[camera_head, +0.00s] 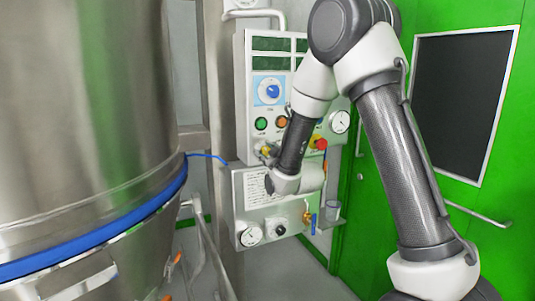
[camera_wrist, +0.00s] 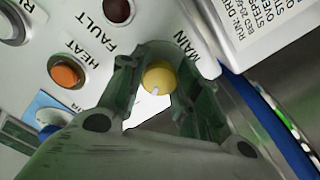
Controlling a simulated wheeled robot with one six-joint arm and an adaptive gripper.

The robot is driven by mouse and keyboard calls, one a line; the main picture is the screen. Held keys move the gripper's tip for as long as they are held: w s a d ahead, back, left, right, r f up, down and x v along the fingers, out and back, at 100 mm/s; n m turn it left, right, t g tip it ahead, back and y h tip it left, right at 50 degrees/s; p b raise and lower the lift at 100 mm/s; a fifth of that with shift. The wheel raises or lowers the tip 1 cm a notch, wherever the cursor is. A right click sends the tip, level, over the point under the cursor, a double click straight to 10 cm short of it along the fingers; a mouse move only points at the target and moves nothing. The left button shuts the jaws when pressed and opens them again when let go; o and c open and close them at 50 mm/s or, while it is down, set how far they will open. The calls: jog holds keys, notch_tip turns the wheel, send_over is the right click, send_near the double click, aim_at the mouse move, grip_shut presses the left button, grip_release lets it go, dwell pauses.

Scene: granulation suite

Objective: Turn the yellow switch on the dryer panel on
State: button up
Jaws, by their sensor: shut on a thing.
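The yellow switch (camera_wrist: 158,77) is a round knob on the pale dryer panel (camera_wrist: 95,25). In the head view the panel (camera_head: 244,75) stands behind my arm. My gripper (camera_head: 266,153) is at the panel's lower left there, and the knob is mostly hidden by it.
An orange button (camera_wrist: 66,72) and a dark red lamp (camera_wrist: 117,9) sit near the knob. A red emergency button (camera_head: 320,143) is to the right. A large steel vessel (camera_head: 85,110) fills the left.

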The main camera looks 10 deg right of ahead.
jog(key=m, duration=1)
jog(key=shift+a+m, duration=0.1)
jog(key=shift+m, duration=0.3)
dwell(0.4)
jog(key=o, duration=1)
jog(key=shift+o, duration=0.2)
jog(key=s+d, duration=0.1)
jog(key=s, duration=0.6)
jog(key=shift+s+d, duration=0.25)
